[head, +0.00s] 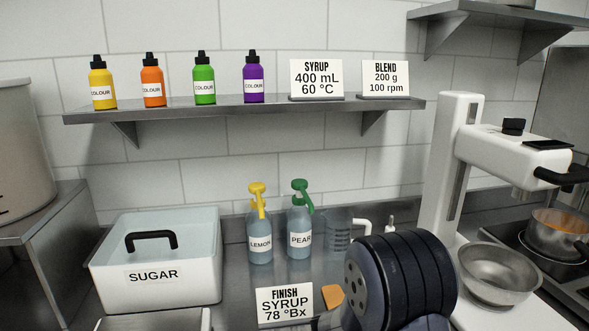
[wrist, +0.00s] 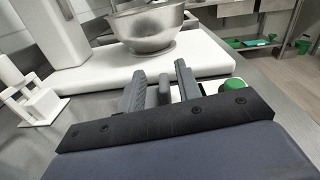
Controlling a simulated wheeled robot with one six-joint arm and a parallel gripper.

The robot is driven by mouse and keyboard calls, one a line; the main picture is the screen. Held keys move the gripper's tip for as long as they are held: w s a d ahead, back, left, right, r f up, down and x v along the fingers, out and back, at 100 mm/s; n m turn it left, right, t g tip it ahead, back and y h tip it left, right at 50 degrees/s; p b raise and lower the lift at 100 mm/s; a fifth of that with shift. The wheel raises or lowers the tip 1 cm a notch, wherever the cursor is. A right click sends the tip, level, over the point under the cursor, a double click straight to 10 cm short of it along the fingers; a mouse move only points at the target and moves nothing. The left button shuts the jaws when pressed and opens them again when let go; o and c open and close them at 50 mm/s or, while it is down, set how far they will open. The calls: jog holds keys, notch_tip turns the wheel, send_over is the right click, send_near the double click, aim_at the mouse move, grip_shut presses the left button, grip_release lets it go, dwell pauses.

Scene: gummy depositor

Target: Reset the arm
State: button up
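My gripper (wrist: 161,80) shows in the wrist view, its two dark fingers standing apart with a gap between them. A short dark upright piece stands in the gap; I cannot tell what it is, and neither finger appears closed on it. Beyond the fingers are a white mixer base and a steel bowl (wrist: 148,28). In the head view my dark arm fills the lower middle right, in front of the counter, and its fingertips are hidden there.
The mixer (head: 450,170) and its bowl (head: 498,273) stand right of my arm. The sugar bin (head: 155,290), lemon bottle (head: 260,235), pear bottle (head: 300,235) and finish sign (head: 285,305) are to its left. A wall shelf (head: 240,112) holds colour bottles and two signs.

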jog(key=shift+f, duration=0.5)
jog(key=shift+r, duration=0.1)
